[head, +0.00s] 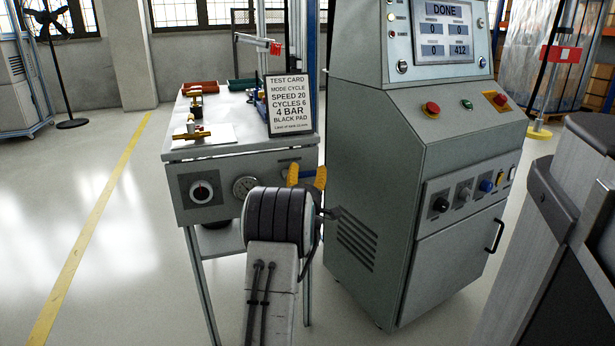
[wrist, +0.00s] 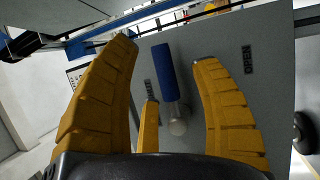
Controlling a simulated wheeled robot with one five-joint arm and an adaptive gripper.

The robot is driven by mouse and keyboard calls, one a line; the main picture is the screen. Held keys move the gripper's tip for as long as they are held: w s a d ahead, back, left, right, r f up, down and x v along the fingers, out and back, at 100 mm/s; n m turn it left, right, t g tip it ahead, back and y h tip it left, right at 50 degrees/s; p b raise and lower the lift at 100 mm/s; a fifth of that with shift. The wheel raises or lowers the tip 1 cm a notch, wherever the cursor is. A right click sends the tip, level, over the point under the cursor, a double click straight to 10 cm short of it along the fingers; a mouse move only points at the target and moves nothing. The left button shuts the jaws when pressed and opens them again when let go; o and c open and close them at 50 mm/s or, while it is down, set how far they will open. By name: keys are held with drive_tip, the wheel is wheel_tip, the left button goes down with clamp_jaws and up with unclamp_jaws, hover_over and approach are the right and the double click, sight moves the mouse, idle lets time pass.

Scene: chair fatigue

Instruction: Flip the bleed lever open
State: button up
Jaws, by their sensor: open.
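The bleed lever has a blue sleeve (wrist: 166,68) and a pale metal pivot end (wrist: 177,118). It is on the grey front panel (wrist: 225,40) of the bench. In the wrist view the sleeve points up, slightly left, between a partly hidden label on the left and the OPEN label (wrist: 247,60) on the right. My gripper (wrist: 165,52) is open, with yellow fingers on both sides of the lever and no clear contact. In the head view my gripper (head: 306,174) is at the bench front, and the lever is mostly hidden.
A test card (head: 290,104) stands on the bench. The control cabinet (head: 380,190), its screen reading DONE, stands close on the right.

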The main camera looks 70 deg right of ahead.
drive_tip(key=shift+w+d, duration=0.1)
drive_tip(key=shift+d, duration=0.2)
drive_tip(key=shift+r, duration=0.1)
clamp_jaws()
idle(0.5)
